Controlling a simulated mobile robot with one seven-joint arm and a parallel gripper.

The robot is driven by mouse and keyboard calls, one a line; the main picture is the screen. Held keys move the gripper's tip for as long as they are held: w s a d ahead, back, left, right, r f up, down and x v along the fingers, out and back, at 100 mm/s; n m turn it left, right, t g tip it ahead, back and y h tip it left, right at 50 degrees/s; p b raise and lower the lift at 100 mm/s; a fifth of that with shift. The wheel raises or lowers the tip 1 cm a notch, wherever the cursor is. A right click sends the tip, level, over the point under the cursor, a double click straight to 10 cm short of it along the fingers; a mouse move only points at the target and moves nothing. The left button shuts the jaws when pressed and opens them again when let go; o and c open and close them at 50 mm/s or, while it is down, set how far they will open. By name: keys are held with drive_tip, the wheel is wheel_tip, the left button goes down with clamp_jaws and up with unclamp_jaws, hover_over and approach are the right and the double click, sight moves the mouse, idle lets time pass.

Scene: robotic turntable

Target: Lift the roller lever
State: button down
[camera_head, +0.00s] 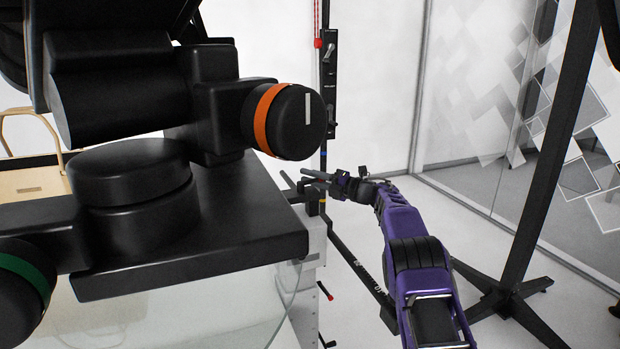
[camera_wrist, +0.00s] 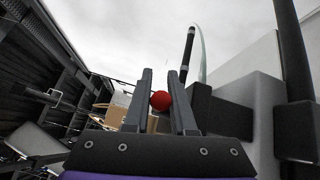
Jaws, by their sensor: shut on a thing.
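My gripper (camera_head: 308,178) is at the end of my purple arm, beside the right edge of the black machine in the head view. In the wrist view my gripper (camera_wrist: 160,74) has its two fingers around a red ball-shaped knob (camera_wrist: 160,100), which I take to be the roller lever's end. The fingers are shut on it, one on each side. In the head view the knob between the fingers cannot be made out. The lever's shaft is mostly hidden in both views.
A black machine with an orange-ringed knob (camera_head: 287,121) and a green-ringed knob (camera_head: 22,290) fills the left. A black vertical rail (camera_head: 328,75) stands behind my gripper. A black stand (camera_head: 545,170) rises at the right.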

drive_tip(key=shift+r, duration=0.1)
drive_tip(key=c, duration=1.1)
unclamp_jaws()
drive_tip(key=shift+c, duration=0.2)
drive_tip(key=shift+d, duration=0.1)
drive_tip(key=r+v, duration=0.1)
drive_tip(key=v, duration=1.6)
drive_tip(key=shift+d+f, duration=0.15)
drive_tip(key=shift+f, duration=0.35)
